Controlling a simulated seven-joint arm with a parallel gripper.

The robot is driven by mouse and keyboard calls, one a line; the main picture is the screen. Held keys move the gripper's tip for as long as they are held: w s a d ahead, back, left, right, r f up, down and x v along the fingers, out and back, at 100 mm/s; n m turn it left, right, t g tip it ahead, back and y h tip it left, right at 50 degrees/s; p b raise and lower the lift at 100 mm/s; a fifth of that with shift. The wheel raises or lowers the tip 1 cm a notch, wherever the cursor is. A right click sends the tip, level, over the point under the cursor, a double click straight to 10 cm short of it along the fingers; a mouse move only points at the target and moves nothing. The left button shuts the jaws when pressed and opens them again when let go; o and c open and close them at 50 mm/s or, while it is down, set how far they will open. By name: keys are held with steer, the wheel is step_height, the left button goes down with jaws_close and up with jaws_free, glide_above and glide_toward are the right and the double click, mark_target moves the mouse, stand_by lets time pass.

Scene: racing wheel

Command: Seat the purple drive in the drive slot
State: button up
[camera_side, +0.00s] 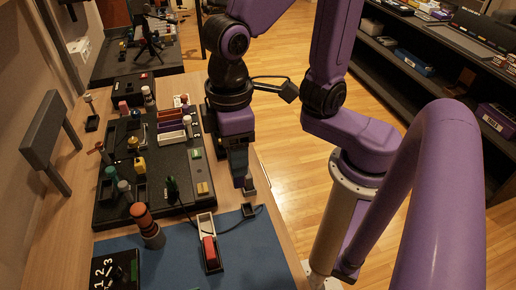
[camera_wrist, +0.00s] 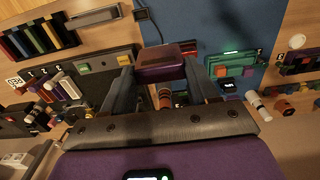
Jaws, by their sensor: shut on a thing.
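The purple drive (camera_wrist: 160,64) is a dark purple block with a reddish edge, held between the two fingers of my gripper (camera_wrist: 162,84) in the wrist view. My gripper (camera_side: 239,176) points down in the side view, over the right edge of the black board, near the edge of the blue mat. The drive is hard to make out there, mostly hidden at the fingertips. It appears held clear of the surface below, but the exact gap cannot be told. I cannot make out for certain which opening is the drive slot.
A black board (camera_side: 184,206) with several pegs, bins and coloured pads lies left of my gripper. A red block (camera_side: 209,250) sits in a narrow holder on the blue mat (camera_side: 250,262). A small black box (camera_side: 249,210) with a cable lies close by. An orange-and-grey cylinder (camera_side: 147,226) stands upright.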

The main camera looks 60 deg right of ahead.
steer(key=w+a+r, duration=0.1)
steer(key=w+a, duration=0.5)
steer(key=w, duration=0.5)
steer(key=w+a+r, duration=0.1)
steer(key=w+a, duration=0.5)
steer(key=w, duration=0.4)
steer(key=w+d+f, duration=0.1)
steer(key=w+f, duration=0.1)
steer(key=w, duration=0.5)
steer(key=w+d+f, duration=0.1)
steer(key=w+f, duration=0.1)
steer(key=w, duration=0.5)
step_height(320, 180, down, 6)
steer(key=shift+w, duration=0.15)
steer(key=shift+f, duration=0.1)
steer(key=shift+f, duration=2.85)
steer(key=shift+f, duration=1.4)
